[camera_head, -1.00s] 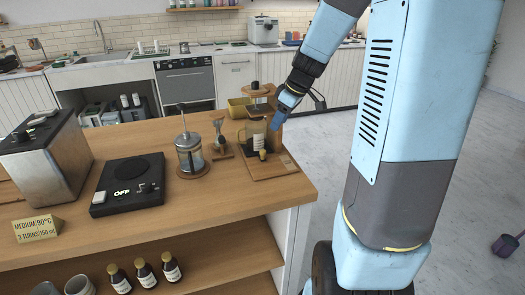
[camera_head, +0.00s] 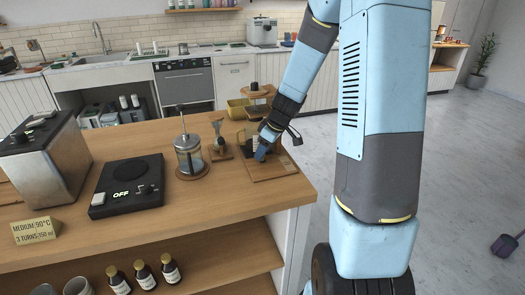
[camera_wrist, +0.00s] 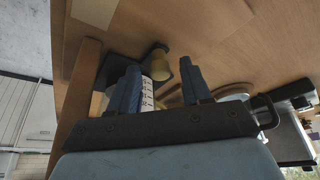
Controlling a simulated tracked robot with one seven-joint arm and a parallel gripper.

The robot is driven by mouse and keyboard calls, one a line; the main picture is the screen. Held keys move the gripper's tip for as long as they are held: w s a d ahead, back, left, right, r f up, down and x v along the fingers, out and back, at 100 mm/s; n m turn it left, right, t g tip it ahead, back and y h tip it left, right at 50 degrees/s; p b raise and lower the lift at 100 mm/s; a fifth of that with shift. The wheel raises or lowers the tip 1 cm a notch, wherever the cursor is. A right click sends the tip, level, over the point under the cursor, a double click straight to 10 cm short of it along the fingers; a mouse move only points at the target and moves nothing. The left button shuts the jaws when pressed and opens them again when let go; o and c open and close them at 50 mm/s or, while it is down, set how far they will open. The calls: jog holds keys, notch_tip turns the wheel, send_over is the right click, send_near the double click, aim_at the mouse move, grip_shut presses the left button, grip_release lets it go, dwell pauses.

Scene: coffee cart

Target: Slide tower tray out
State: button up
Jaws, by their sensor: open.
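The wooden coffee tower (camera_head: 257,92) stands at the right end of the counter, with a flat wooden base board (camera_head: 270,176) and a darker inset panel (camera_head: 286,164). I cannot tell which part is the tray. My gripper (camera_head: 262,154) is low over the board, in front of a glass vessel (camera_head: 243,137) that it partly hides. In the wrist view my open gripper (camera_wrist: 162,86) has its two blue fingers apart. A white marked piece (camera_wrist: 147,96) and a brass-coloured round part (camera_wrist: 158,66) show between them; contact is unclear.
A small stand (camera_head: 219,140) and a French press (camera_head: 189,156) are left of the tower. A black scale-like device (camera_head: 128,184) reading OFF and a metal machine (camera_head: 42,155) stand further left. The counter in front of the board is clear to its edge.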

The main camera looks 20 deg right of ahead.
jog(key=shift+f, duration=0.15)
grip_shut()
dwell(0.4)
